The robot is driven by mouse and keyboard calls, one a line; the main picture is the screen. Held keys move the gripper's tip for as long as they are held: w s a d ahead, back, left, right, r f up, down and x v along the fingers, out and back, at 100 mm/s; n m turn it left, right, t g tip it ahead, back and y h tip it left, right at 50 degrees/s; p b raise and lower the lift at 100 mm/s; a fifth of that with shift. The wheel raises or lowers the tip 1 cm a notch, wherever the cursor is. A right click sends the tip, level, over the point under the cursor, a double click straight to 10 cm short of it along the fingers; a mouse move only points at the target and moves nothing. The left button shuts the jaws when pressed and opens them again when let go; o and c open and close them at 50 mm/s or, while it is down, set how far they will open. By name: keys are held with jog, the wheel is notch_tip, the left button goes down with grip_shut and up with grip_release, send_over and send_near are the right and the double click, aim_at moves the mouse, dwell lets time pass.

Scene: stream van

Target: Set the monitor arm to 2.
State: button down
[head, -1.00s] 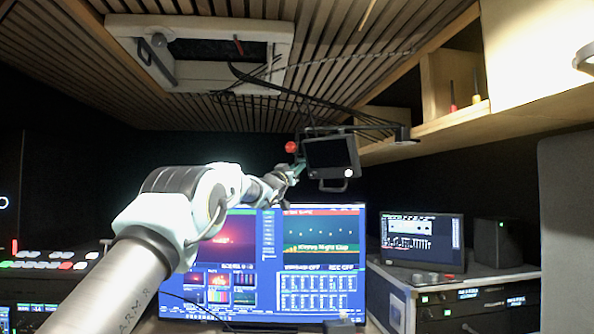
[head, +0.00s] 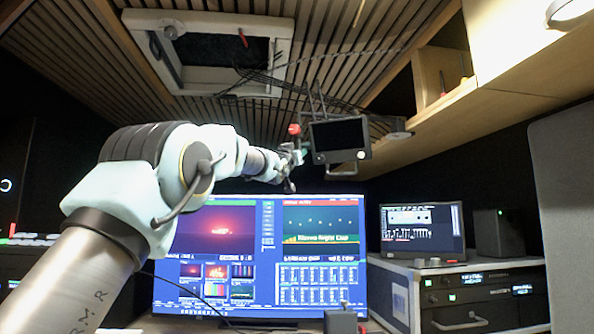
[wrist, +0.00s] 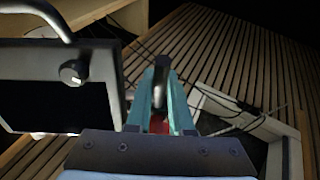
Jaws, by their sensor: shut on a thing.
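The small black monitor (head: 341,135) on the monitor arm hangs below the slatted ceiling, screen towards me, with a handle loop under it. In the wrist view the monitor (wrist: 58,105) fills the left side, with a round knob (wrist: 73,73) on its frame. A jointed dark arm (head: 372,116) runs behind it towards the shelf. My gripper (head: 298,152) is just left of the monitor, below a red ball (head: 295,129). In the wrist view my teal fingers (wrist: 160,98) are shut around a dark grip, with red (wrist: 158,124) between them. No position marks are readable.
A ceiling hatch (head: 285,60) is at upper left, with loose black cables (head: 262,84) near it. A wooden shelf (head: 440,105) is at the right. Below are a large lit screen (head: 262,250), a smaller screen (head: 421,229) and a rack (head: 480,300).

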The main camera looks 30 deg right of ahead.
jog(key=s+b, duration=0.1)
jog(key=s, duration=0.1)
jog(key=s+a+b, duration=0.1)
jog(key=s, duration=0.1)
jog(key=shift+a+b, duration=0.1)
jog(key=shift+b, duration=0.3)
jog(key=c, duration=0.8)
grip_release()
jog(key=shift+f, duration=0.1)
jog(key=b+v, duration=0.5)
jog(key=v, duration=0.5)
jog(key=shift+s+a, duration=0.2)
jog(key=shift+a, duration=0.1)
